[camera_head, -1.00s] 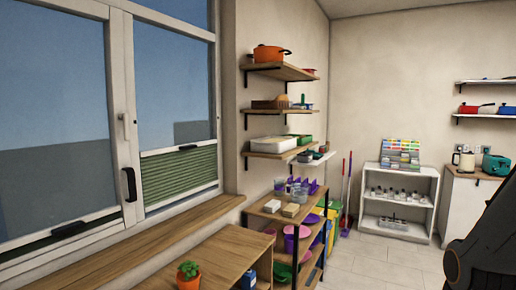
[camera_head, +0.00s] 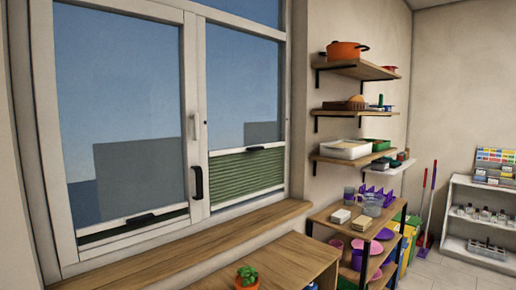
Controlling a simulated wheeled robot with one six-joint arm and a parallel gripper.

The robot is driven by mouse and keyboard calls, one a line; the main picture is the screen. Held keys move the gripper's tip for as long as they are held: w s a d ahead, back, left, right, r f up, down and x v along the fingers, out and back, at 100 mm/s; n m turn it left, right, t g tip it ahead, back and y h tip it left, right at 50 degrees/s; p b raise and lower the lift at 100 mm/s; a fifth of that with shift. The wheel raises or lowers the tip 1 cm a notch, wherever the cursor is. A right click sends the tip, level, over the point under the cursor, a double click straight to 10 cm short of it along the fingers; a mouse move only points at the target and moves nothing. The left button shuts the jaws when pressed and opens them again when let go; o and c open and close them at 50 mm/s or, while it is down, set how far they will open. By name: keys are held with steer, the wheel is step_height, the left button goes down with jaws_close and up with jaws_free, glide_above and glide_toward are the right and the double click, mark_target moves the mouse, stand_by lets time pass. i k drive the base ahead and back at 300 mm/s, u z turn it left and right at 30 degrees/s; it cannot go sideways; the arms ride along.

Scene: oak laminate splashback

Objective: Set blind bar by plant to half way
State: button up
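A window with two panes shows two green pleated blinds. The left blind's bar (camera_head: 140,220) sits low, near the bottom of its pane, with only a thin strip of green fabric (camera_head: 130,232) below it and a dark handle on it. The right blind's bar (camera_head: 250,150) sits higher, with a tall band of green pleats (camera_head: 245,175) filling the pane below it. The potted plant (camera_head: 247,277), in an orange pot, stands on the wooden table in front of the window. My gripper is not in view.
A wooden sill (camera_head: 190,240) runs under the window, with a wooden table (camera_head: 280,262) before it. A black window handle (camera_head: 197,183) sits on the middle frame. Wall shelves (camera_head: 350,110) and a loaded rack (camera_head: 345,225) stand to the right. Floor shows at the far right.

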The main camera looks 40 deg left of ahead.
mark_target(254, 149)
steer(key=u, duration=0.65)
steer(key=i, duration=1.45)
steer(key=u, duration=0.95)
steer(key=i, duration=0.3)
steer(key=u, duration=0.2)
